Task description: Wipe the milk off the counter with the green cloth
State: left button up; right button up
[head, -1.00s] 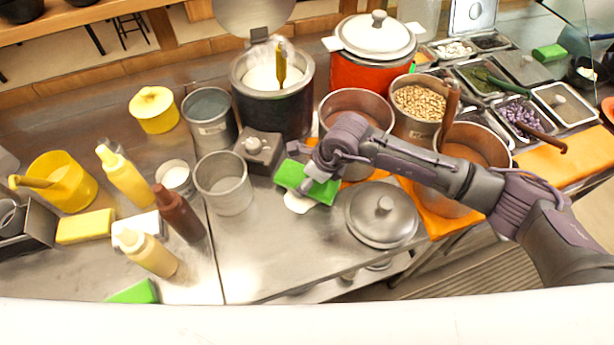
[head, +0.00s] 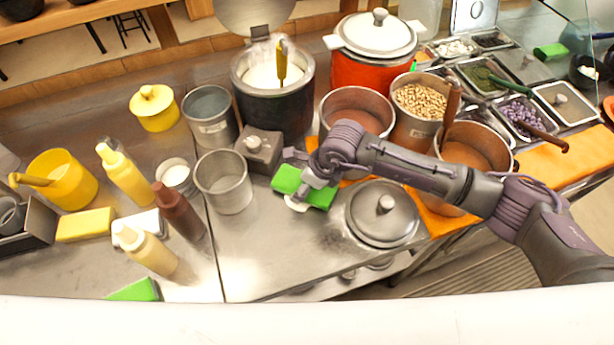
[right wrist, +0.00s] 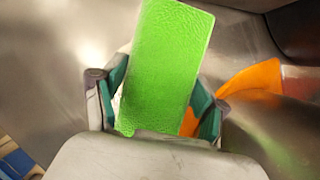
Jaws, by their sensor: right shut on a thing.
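The green cloth (head: 287,178) is a flat block on the steel counter, right of the grey burner knob box. My right gripper (head: 310,188) is shut on it from above; in the right wrist view the cloth (right wrist: 165,60) sits between the two fingers of the gripper (right wrist: 158,110). A small white patch of milk (head: 296,206) shows at the cloth's near edge; any milk under the cloth is hidden. The milk cannot be made out in the right wrist view. My left gripper is not in view.
A steel lid (head: 383,222) lies close right of the cloth. An empty steel pot (head: 224,190) stands to the left, and a copper-toned pot (head: 357,108) behind. Sauce bottles (head: 148,252) stand farther left. The counter in front of the cloth is clear.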

jog(key=shift+s+a, duration=0.4)
jog(key=shift+s, duration=0.35)
jog(key=shift+s+a, duration=0.35)
jog(key=shift+s, duration=0.35)
jog(key=shift+w+d+f, duration=0.1)
jog(key=shift+f, duration=0.15)
